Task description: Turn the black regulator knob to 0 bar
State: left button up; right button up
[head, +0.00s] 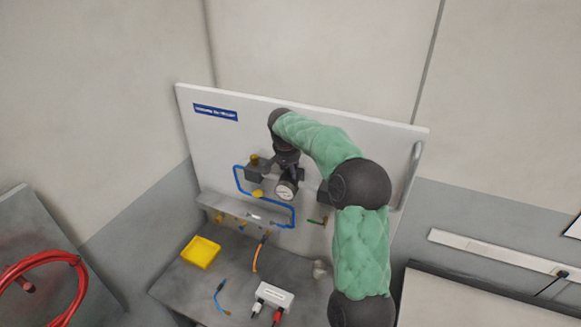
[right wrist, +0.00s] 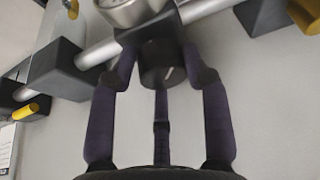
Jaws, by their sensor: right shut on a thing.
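The black regulator knob (right wrist: 160,76) shows in the right wrist view, under the dark regulator body, with a short pale mark on its face. My right gripper (right wrist: 162,82) is shut on the knob, with dark fingers on its left and right sides and another finger behind. The round pressure gauge (right wrist: 130,8) sits just above it, cut off by the top edge, so I cannot read it there. In the head view my right gripper (head: 286,168) is at the panel, above the white-faced gauge (head: 286,190), and hides the knob. The gauge reading is too small to tell. My left gripper is not in view.
The white panel (head: 330,125) carries blue tubing (head: 238,178), yellow-handled valves and a grey handle (head: 411,175) at right. Below are a yellow tray (head: 201,252), an orange cable (head: 258,258) and a white box (head: 274,295). A red hose (head: 30,262) lies at left.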

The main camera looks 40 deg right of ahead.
jog(key=shift+w+d+r, duration=0.1)
jog(key=shift+r, duration=0.1)
jog(key=n+t+b, duration=0.1)
jog(key=n, duration=0.1)
jog(key=shift+d+r+n+y, duration=0.1)
jog(key=shift+n+y, duration=0.2)
jog(key=shift+y, duration=0.1)
jog(key=shift+d+r+n+t+y, duration=0.1)
jog(key=shift+n+t+y, duration=0.2)
jog(key=shift+n, duration=0.8)
jog(key=shift+n+t+y, duration=0.2)
jog(key=shift+n+y, duration=0.2)
jog(key=shift+n, duration=0.7)
jog(key=o, duration=1.1)
jog(key=shift+c, duration=0.2)
jog(key=shift+w+a+f, duration=0.2)
jog(key=shift+f, duration=0.05)
jog(key=shift+s+r, duration=0.2)
jog(key=shift+s, duration=0.05)
jog(key=v, duration=1.1)
jog(key=shift+w+r, duration=0.15)
jog(key=shift+r, duration=0.2)
